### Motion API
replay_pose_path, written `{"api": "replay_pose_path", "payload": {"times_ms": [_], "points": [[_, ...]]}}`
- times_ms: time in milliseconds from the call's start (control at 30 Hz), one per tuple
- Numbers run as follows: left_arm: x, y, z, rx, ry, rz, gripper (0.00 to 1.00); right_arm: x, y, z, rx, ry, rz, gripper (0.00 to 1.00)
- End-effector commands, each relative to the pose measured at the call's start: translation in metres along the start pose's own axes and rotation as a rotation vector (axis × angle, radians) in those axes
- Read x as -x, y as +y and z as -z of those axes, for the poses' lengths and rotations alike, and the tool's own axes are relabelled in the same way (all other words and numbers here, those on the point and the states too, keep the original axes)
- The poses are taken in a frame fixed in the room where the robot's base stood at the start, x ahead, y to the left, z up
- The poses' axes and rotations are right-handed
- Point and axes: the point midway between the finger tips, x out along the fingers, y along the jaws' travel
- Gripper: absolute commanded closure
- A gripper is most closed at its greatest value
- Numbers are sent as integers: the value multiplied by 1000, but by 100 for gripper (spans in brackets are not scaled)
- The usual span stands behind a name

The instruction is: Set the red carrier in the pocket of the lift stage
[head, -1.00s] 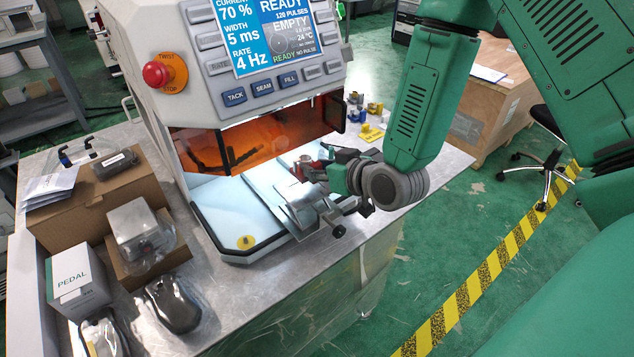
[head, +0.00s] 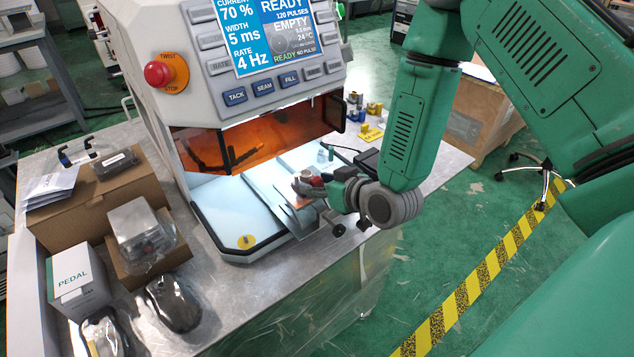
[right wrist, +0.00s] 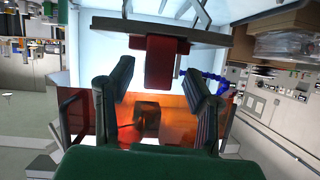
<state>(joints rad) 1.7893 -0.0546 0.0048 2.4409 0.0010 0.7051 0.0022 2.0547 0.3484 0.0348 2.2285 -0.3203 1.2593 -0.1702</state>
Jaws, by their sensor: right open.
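The red carrier (head: 316,180) sits at the front right of the machine's work area in the head view, partly hidden by my right gripper (head: 328,187). In the right wrist view, its red block (right wrist: 160,62) shows between the fingertips of my right gripper (right wrist: 157,76). The fingers are open, with a gap on each side of the block. A grey metal plate (right wrist: 205,36) lies against the block there. The metal stage (head: 310,218) is under the carrier in the head view. The pocket is hidden, so seating cannot be told. My left gripper is out of view.
The welding machine (head: 150,110) with an orange window (head: 270,140) rises behind the stage. Boxes (head: 80,275) and a dark mouse-shaped item (head: 173,302) crowd the bench's left. Small coloured parts (head: 370,133) lie at the back right.

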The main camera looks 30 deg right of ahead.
Motion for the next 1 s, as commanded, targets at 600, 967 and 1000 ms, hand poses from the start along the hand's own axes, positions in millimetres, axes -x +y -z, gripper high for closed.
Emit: {"api": "replay_pose_path", "payload": {"times_ms": [600, 967, 1000], "points": [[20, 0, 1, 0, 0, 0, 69, 106, 1, 3, -2, -5, 0, 56], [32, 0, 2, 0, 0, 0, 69, 118, 0, -2, 0, -8, 1, 56], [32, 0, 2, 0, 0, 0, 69, 117, -2, -8, 2, -32, 4, 56]]}}
